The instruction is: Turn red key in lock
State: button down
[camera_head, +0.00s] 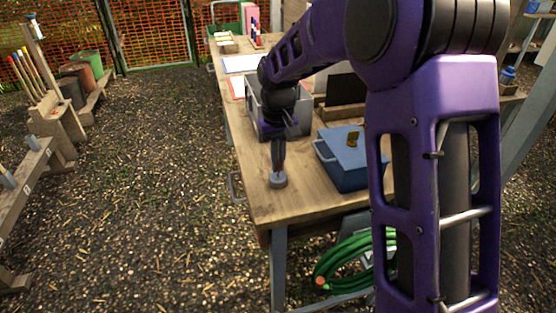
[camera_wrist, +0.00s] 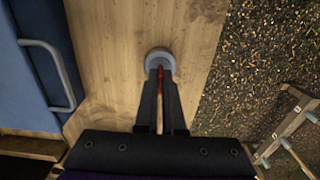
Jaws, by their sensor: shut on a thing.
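The red key (camera_wrist: 161,82) shows as a thin red strip between the two dark fingers of my gripper (camera_wrist: 160,74). My gripper is shut on it and points straight down in the head view (camera_head: 278,166). A round grey lock (camera_wrist: 158,54) stands on the wooden table right below the fingertips. The lock also shows in the head view (camera_head: 277,181), near the table's front left corner. The fingers cover most of the key, and I cannot tell how deep it sits in the lock or how far it is turned.
A blue box (camera_head: 345,165) with a handle and a small yellowish thing on its lid stands right of the lock. A grey bin (camera_head: 258,117) stands behind my gripper. The wooden table (camera_head: 290,208) is bare around the lock. A green hose (camera_head: 335,262) hangs below the table.

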jog(key=shift+f, duration=0.15)
jog(key=shift+f, duration=0.4)
dwell(0.4)
jog(key=m, duration=0.7)
jog(key=shift+p, duration=0.35)
jog(key=m, duration=0.2)
jog(key=shift+r+m+p, duration=0.1)
jog(key=shift+m+p, duration=0.9)
jog(key=shift+m, duration=1.5)
